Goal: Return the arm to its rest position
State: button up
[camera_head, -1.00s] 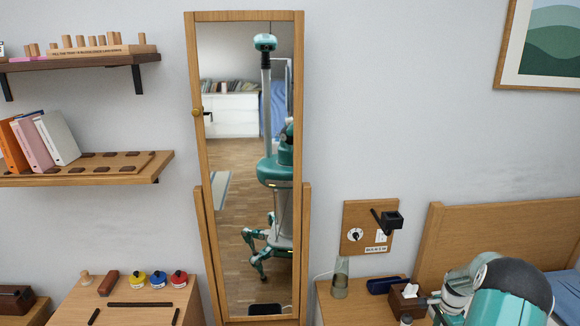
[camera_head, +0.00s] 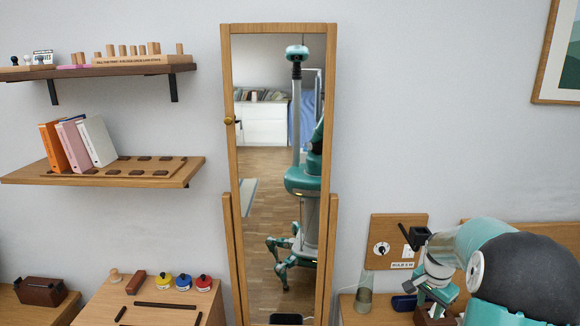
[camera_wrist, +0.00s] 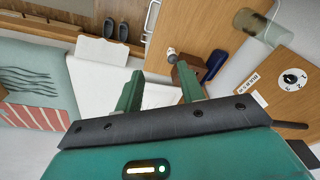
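My arm (camera_head: 510,275) is at the lower right in the head view, bent in front of the bedside table and the wall panel. My gripper (camera_wrist: 160,88) shows in the wrist view with its two green fingers apart and nothing between them. The fingertips are not clear in the head view. Below the fingers in the wrist view are a white surface and the edge of a wooden bedside table (camera_wrist: 180,28). The gripper appears clear of the things on that table.
On the bedside table are a brown box (camera_wrist: 184,84), a dark case (camera_wrist: 216,64) and a clear cup (camera_wrist: 252,24). A wall panel (camera_head: 384,226) carries a dial. A tall mirror (camera_head: 270,180) stands left of it. Shelves (camera_head: 100,178) and a low table (camera_head: 150,300) are further left.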

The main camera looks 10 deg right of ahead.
jog(key=s+a+r+n+t, duration=0.1)
jog(key=s+a+r+n, duration=0.2)
jog(key=a+r, duration=0.55)
jog(key=s+a+r+n+t, duration=0.15)
jog(key=a+r+n, duration=0.35)
jog(key=a, duration=0.6)
jog(key=s+a+r+n+t, duration=0.1)
jog(key=s+a+r+n, duration=0.1)
jog(key=s+a, duration=0.5)
jog(key=s+a+r+n+t+y, duration=0.1)
jog(key=s+a+r+n, duration=0.1)
jog(key=s+a+n, duration=0.2)
jog(key=s+a, duration=0.3)
jog(key=s, duration=0.2)
